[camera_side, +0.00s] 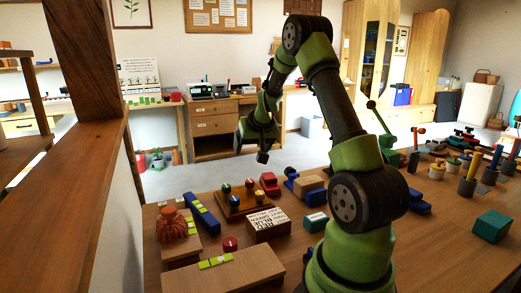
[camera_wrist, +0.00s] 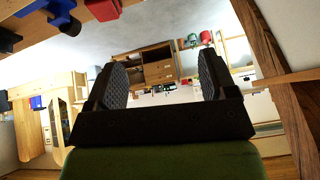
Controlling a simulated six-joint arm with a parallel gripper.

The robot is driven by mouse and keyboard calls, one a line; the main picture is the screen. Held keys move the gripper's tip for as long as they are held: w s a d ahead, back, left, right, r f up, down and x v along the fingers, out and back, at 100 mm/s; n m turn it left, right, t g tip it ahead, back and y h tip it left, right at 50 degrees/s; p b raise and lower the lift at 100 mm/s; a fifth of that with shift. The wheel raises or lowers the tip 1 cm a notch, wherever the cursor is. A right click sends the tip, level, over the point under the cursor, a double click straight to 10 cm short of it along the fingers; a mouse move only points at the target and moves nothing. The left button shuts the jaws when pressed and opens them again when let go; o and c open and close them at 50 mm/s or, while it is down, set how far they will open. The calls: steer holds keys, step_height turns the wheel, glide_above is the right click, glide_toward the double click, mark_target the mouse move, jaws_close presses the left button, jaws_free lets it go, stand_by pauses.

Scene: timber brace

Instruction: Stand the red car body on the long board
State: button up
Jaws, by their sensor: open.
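A red block (camera_side: 269,184) shaped like a car body lies on the table in the side view, behind the tray of small parts. A red piece at the top of the wrist view (camera_wrist: 103,9) may be the same block. A long light wooden board (camera_side: 230,274) lies at the table's front left, with yellow-green strips on top. My gripper (camera_side: 252,150) hangs in the air above and behind the red block, apart from it. Its two dark pads stand wide apart with nothing between them in the wrist view (camera_wrist: 163,78).
A wooden tray (camera_side: 236,211) with coloured parts, a blue bar (camera_side: 202,213), a printed box (camera_side: 268,224) and an orange-red ribbed object (camera_side: 172,226) crowd the left. A teal block (camera_side: 492,226) lies right. A timber post (camera_side: 85,60) stands at far left.

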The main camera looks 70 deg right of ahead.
steer(key=w+a+r+n+t+y, duration=0.1)
steer(key=w+a+r+n+y, duration=0.1)
steer(key=a+r, duration=0.75)
steer(key=s+a+r+n+y, duration=0.1)
steer(key=s+a, duration=0.2)
steer(key=a, duration=0.3)
steer(key=s+a+r+t+y, duration=0.1)
steer(key=s+a+r, duration=0.1)
steer(key=a, duration=0.4)
steer(key=s+a+r+n+y, duration=0.1)
steer(key=s+a+r, duration=0.1)
steer(key=s+a, duration=0.2)
steer(key=a, duration=0.3)
steer(key=shift+n, duration=0.3)
steer(key=shift+n+y, duration=0.7)
steer(key=shift+y, duration=0.1)
steer(key=s+a, duration=0.1)
steer(key=s, duration=0.1)
steer(key=s+a, duration=0.2)
steer(key=s, duration=0.1)
steer(key=s+a, duration=0.1)
steer(key=s, duration=0.1)
steer(key=shift+s+a+f, duration=0.15)
steer(key=shift+a+f, duration=0.25)
